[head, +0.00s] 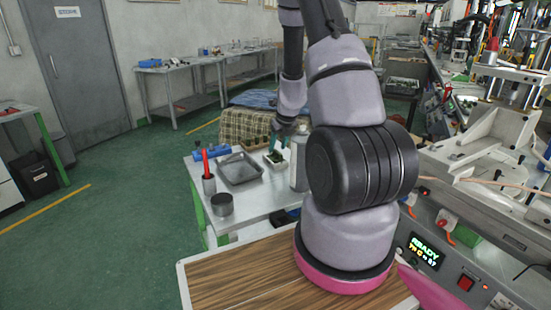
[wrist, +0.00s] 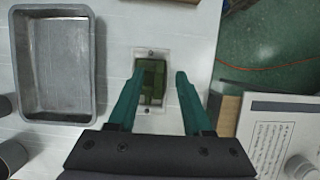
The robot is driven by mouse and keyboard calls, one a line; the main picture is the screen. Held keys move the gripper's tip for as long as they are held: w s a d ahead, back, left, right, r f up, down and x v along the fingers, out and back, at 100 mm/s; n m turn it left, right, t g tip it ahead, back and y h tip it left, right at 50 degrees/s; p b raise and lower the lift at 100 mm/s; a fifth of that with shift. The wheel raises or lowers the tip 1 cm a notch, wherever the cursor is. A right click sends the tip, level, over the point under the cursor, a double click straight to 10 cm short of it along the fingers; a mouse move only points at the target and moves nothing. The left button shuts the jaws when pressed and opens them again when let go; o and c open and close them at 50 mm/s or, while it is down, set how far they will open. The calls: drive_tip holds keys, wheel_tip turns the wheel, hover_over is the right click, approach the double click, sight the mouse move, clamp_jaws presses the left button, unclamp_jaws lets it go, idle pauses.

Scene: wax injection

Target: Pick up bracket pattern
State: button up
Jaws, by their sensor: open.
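A dark green piece that looks like the bracket pattern (wrist: 152,82) sits in a pale rectangular holder (wrist: 151,52) with a small screw or hole at its near and far ends. In the wrist view, my gripper (wrist: 160,75) is open, its teal fingers on either side of the piece. The left finger looks close to the piece; the right one stands farther off. I cannot tell whether either touches it. In the head view the green piece (head: 277,157) is small on the light table, with my gripper (head: 279,141) just above it.
An empty grey metal tray (wrist: 65,60) lies left of the holder. A printed sheet (wrist: 275,135) and brown block (wrist: 223,110) are at the right.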

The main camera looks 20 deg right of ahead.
drive_tip(key=shift+x, duration=1.05)
clamp_jaws()
drive_tip(key=shift+r, duration=0.1)
